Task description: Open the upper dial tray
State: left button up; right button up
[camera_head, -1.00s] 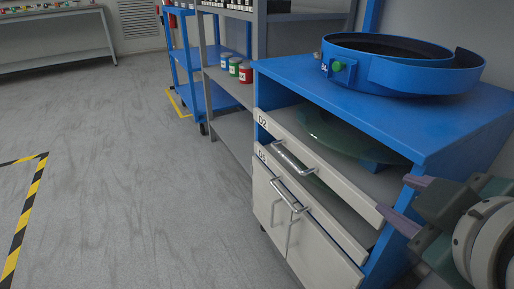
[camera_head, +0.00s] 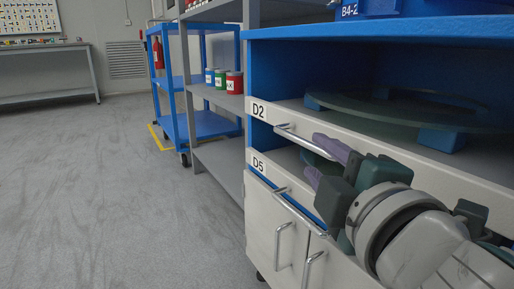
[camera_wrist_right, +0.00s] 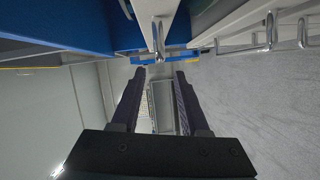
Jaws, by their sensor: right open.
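The upper dial tray, labelled D2 (camera_head: 285,113), has a white front that sits about flush with the blue cabinet, with a round greenish glass dial (camera_head: 400,108) lying behind it. Its bar handle (camera_head: 292,135) is on the front, partly hidden by my right gripper. My right gripper (camera_head: 320,162) is open, its purple fingers pointing left just in front of the D2 front, beside the handle. In the right wrist view, the open fingers (camera_wrist_right: 160,75) have nothing between them, and a metal handle (camera_wrist_right: 158,38) shows just beyond their tips. My left gripper is out of view.
The lower tray D5 (camera_head: 258,163) and its handle (camera_head: 298,208) lie just below my right gripper. Cupboard doors with upright handles (camera_head: 284,243) are under it. Grey shelving with cans (camera_head: 234,82) and a blue cart (camera_head: 208,124) stand behind left. The floor at left is clear.

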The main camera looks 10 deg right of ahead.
aim_at(306, 146)
jog(key=w+b, duration=0.1)
jog(key=w, duration=0.2)
jog(key=w+b, duration=0.1)
jog(key=w, duration=0.2)
jog(key=shift+w+d+f, duration=0.15)
jog(key=shift+w+f, duration=0.05)
jog(key=shift+w, duration=0.05)
jog(key=shift+w+b, duration=0.35)
jog(key=shift+w, duration=0.2)
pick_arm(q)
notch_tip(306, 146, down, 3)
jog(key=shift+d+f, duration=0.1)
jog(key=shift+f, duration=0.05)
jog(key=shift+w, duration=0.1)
pick_arm(e)
jog(key=shift+w, duration=0.15)
grip_shut()
